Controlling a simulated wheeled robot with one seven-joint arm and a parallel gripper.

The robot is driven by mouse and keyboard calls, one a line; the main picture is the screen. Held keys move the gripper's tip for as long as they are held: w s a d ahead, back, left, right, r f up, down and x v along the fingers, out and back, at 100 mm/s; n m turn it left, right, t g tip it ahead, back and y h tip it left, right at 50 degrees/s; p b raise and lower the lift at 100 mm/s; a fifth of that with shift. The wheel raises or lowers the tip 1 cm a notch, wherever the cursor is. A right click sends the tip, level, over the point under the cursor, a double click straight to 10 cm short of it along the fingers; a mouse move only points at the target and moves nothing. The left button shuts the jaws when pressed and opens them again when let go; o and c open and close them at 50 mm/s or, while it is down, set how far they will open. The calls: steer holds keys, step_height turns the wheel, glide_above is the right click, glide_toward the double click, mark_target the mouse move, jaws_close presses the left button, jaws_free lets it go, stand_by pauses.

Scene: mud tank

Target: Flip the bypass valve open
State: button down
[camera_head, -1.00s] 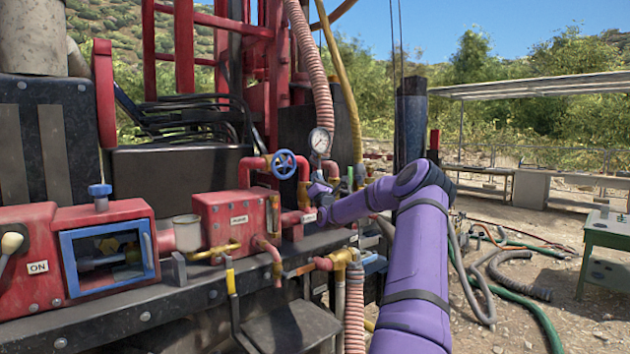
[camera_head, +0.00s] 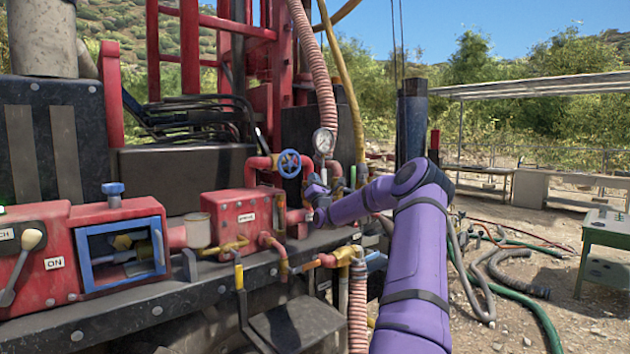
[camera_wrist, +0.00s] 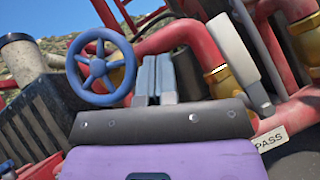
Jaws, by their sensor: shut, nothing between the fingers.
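In the wrist view a lever with a long pale grey handle (camera_wrist: 233,50) stands tilted beside a brass fitting (camera_wrist: 221,82) on red pipework. A white label (camera_wrist: 270,139) reading "PASS", its start cut off, sits below the lever's foot, so this looks like the bypass valve. My gripper (camera_wrist: 154,78) is shut and empty, its two blue-grey fingers together to the left of the handle, with a gap between. In the head view my gripper (camera_head: 314,188) is among the pipes below the pressure gauge (camera_head: 323,141). I cannot make out the lever there.
A blue handwheel (camera_head: 290,163) is left of my gripper, also in the wrist view (camera_wrist: 100,68). A red labelled box (camera_head: 232,213), brass taps (camera_head: 345,256) and hanging hoses (camera_head: 320,70) crowd the area. Open gravel ground lies to the right.

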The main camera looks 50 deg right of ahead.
steer(key=s+a, duration=0.4)
steer(key=a, duration=0.3)
steer(key=shift+s+a, duration=0.2)
steer(key=shift+a, duration=0.05)
steer(key=shift+f, duration=0.1)
